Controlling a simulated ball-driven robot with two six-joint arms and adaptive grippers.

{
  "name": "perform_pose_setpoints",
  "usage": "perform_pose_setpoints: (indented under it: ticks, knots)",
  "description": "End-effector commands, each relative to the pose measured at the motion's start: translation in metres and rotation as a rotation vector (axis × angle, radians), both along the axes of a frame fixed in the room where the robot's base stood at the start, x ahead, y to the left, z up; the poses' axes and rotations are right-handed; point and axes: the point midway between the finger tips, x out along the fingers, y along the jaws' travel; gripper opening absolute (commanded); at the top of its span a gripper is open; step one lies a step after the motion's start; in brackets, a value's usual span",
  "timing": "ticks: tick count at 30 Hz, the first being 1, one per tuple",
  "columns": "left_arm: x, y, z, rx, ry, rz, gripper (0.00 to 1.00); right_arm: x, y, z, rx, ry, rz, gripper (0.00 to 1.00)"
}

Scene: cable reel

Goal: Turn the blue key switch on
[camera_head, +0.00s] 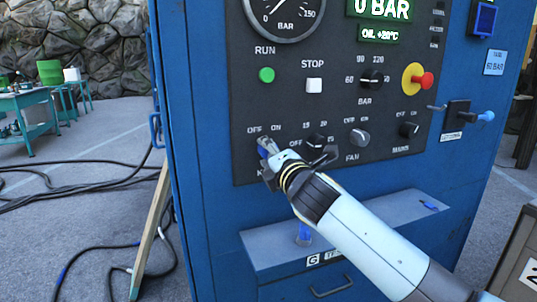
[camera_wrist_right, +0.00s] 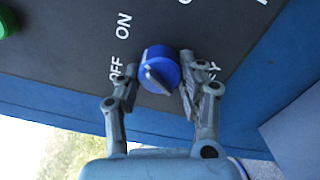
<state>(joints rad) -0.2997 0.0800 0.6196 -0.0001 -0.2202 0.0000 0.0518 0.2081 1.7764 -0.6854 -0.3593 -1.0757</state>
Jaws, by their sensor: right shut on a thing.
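The blue key switch (camera_wrist_right: 158,68) shows in the right wrist view as a round blue knob with a grey raised bar, on the dark panel beside the white OFF and ON labels. My right gripper (camera_wrist_right: 158,75) has one finger on each side of it and is shut on it. I cannot tell for certain which label the bar points to. In the head view my right gripper (camera_head: 267,147) is at the panel's lower left, just under the OFF and ON labels, and largely hides the switch. My left gripper is not in view.
A grey ledge (camera_head: 385,208) juts out below. Cables lie on the floor at left.

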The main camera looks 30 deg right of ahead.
Motion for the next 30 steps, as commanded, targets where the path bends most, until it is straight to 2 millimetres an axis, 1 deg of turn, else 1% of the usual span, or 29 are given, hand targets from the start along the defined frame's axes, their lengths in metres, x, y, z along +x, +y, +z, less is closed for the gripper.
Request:
perform_pose_setpoints:
  ticks: [14,15,19,20,27,30]
  knots:
    - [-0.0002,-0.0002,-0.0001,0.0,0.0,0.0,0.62,-0.0001,-0.0003,-0.0001,0.015,-0.003,0.0,0.07]
    - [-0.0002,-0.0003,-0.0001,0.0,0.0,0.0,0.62,-0.0001,-0.0003,-0.0001,0.014,-0.002,0.0,0.44]
    - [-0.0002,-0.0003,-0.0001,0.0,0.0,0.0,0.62,0.0,-0.0002,-0.0002,0.014,-0.002,0.0,0.61]
    - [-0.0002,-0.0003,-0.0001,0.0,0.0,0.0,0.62,0.0,-0.0002,-0.0002,0.014,-0.002,0.0,0.62]
    - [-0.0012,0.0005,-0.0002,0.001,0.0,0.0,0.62,-0.0006,0.0,-0.0003,0.013,-0.002,0.0,0.62]
    - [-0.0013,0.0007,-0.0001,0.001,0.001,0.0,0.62,-0.0066,0.0016,-0.0009,0.012,-0.002,0.001,0.62]
